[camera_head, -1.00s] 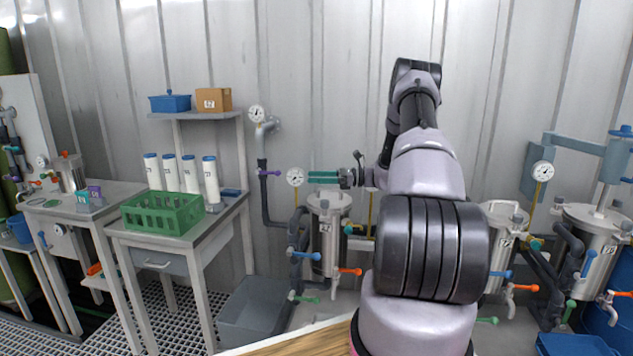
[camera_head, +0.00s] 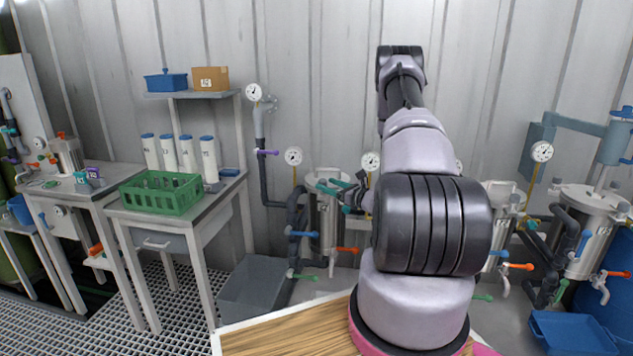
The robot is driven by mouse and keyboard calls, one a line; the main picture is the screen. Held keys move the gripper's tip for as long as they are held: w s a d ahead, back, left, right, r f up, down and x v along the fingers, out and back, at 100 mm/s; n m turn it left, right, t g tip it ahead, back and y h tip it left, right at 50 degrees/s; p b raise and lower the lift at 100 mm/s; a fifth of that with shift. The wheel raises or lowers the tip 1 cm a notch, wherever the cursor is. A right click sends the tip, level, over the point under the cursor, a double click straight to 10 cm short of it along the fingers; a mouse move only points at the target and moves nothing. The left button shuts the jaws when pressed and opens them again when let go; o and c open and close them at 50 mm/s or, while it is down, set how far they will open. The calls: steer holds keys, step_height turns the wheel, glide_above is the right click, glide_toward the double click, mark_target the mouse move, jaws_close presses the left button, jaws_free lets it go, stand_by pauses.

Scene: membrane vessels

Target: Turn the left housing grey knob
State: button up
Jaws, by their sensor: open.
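The left housing (camera_head: 325,225) is a steel vessel with a pale lid, standing against the wall left of my arm. My gripper (camera_head: 322,184) is at the top of this housing, in front of its lid in the picture. Its two green fingers are apart and point left, with no object seen between them. I cannot tell whether the fingers touch the housing. I cannot make out the grey knob; the gripper covers part of the housing top.
Blue (camera_head: 304,234), orange (camera_head: 347,250) and green (camera_head: 304,277) valve handles stick out around the housing. Gauges (camera_head: 293,156) stand behind it. A wooden tabletop (camera_head: 285,335) is in front. A grey bin (camera_head: 252,288) stands left. More vessels (camera_head: 588,232) stand right, partly behind my arm.

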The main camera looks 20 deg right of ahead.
mark_target(315, 181)
steer(key=x, duration=0.6)
steer(key=shift+w, duration=0.1)
steer(key=shift+a, duration=0.1)
jaws_close()
steer(key=shift+n+g+y, duration=0.5)
steer(key=shift+n+y, duration=0.2)
steer(key=shift+y, duration=0.3)
steer(key=shift+s+a+n+g+y, duration=0.25)
steer(key=shift+n+g+y, duration=0.55)
steer(key=shift+y, duration=0.2)
steer(key=shift+s+a+n+g+y, duration=0.1)
steer(key=shift+a+n+g+y, duration=0.15)
steer(key=shift+n+g+y, duration=0.65)
jaws_free()
